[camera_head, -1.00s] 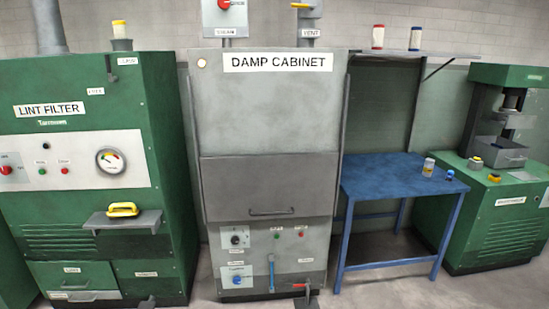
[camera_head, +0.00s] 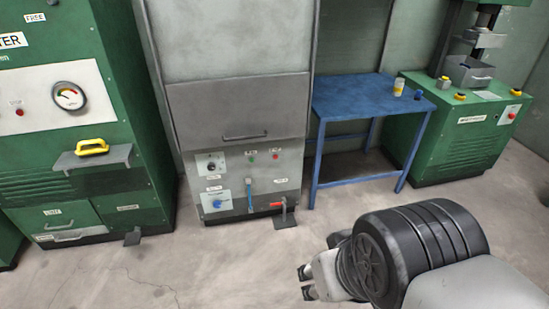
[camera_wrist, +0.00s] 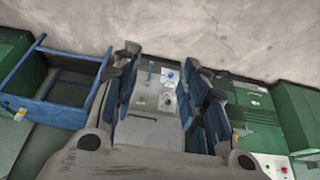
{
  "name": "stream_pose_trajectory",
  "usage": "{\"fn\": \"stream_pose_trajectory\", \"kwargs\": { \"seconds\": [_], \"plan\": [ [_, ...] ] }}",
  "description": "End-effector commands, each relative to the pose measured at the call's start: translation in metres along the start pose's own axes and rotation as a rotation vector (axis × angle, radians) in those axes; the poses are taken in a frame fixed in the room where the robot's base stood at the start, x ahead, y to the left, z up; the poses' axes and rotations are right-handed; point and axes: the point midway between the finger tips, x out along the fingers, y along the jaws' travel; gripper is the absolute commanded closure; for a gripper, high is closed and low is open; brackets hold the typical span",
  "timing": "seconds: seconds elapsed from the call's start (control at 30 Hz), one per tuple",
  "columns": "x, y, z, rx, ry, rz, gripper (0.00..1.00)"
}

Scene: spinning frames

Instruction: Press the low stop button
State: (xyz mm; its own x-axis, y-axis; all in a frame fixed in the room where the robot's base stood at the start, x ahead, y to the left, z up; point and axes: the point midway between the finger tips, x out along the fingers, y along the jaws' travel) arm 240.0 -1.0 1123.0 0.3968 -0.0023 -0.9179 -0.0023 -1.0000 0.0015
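A small red button (camera_head: 276,156) is on the lower panel of the damp cabinet (camera_head: 232,105), right of a green button (camera_head: 251,159). Its label is too small to read. Another red button (camera_head: 20,112) is on the lint filter's white panel at left, and one more red button (camera_head: 512,116) is on the right machine. My gripper (camera_head: 308,283) is low in front of the cabinet, apart from it. In the wrist view my gripper (camera_wrist: 168,90) is open and empty, with the upside-down cabinet panel (camera_wrist: 152,90) showing between its fingers.
A red-handled pedal or lever (camera_head: 282,203) sticks out at the cabinet's foot. The lint filter's shelf (camera_head: 90,160) with a yellow handle juts out at left. A blue table (camera_head: 355,97) stands right of the cabinet. The floor (camera_head: 180,260) before the cabinet is clear.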

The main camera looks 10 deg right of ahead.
Motion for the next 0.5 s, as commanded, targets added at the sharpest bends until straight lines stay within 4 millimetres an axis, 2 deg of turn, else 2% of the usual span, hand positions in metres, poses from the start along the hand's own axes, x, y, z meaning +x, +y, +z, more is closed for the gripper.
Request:
{"fn": "stream_pose_trajectory", "kwargs": {
  "seconds": [0.07, 0.5],
  "plan": [
    [0.0000, 0.0000, 0.0000, 0.000, 0.000, 0.000, 0.66],
    [0.0000, 0.0000, 0.0000, 0.000, 0.000, 0.000, 0.95]
  ]
}}
